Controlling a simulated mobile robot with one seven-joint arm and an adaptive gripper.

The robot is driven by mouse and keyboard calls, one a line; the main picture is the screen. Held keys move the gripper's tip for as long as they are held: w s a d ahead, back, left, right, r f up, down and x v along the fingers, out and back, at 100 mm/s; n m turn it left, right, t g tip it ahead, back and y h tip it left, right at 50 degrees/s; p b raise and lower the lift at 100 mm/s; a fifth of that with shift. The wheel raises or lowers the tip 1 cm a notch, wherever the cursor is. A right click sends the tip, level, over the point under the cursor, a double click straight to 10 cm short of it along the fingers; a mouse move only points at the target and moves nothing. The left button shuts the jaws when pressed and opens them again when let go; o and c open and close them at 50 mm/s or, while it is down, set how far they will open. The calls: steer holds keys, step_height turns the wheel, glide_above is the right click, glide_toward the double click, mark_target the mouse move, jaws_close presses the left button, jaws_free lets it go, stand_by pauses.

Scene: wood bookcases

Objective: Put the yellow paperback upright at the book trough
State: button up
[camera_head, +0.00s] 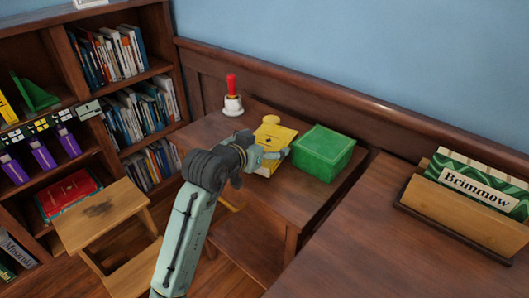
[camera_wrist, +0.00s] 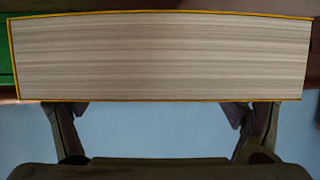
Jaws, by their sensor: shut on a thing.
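The yellow paperback (camera_head: 283,137) is in my gripper (camera_head: 262,157), over or at the small dark wood table beside the green box; I cannot tell whether it touches the table. In the wrist view the paperback (camera_wrist: 160,55) shows its pale page edges between thin yellow covers, spanning nearly the whole width. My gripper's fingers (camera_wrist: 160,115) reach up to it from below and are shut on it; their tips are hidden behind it. The book trough (camera_head: 455,212), light wood on a dark base, stands at the right and holds green-patterned books (camera_head: 480,184), the front one labelled "Brimmow".
A green lidded box (camera_head: 322,153) stands right beside the paperback. A red-handled white bell (camera_head: 232,96) stands behind, left. The dark tabletop (camera_head: 370,240) before the trough is clear; a gap separates the tables.

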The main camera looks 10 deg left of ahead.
steer(key=shift+f, duration=1.6)
steer(key=shift+f, duration=0.15)
steer(key=o, duration=1.2)
steer(key=b+v, duration=0.2)
steer(key=v, duration=1)
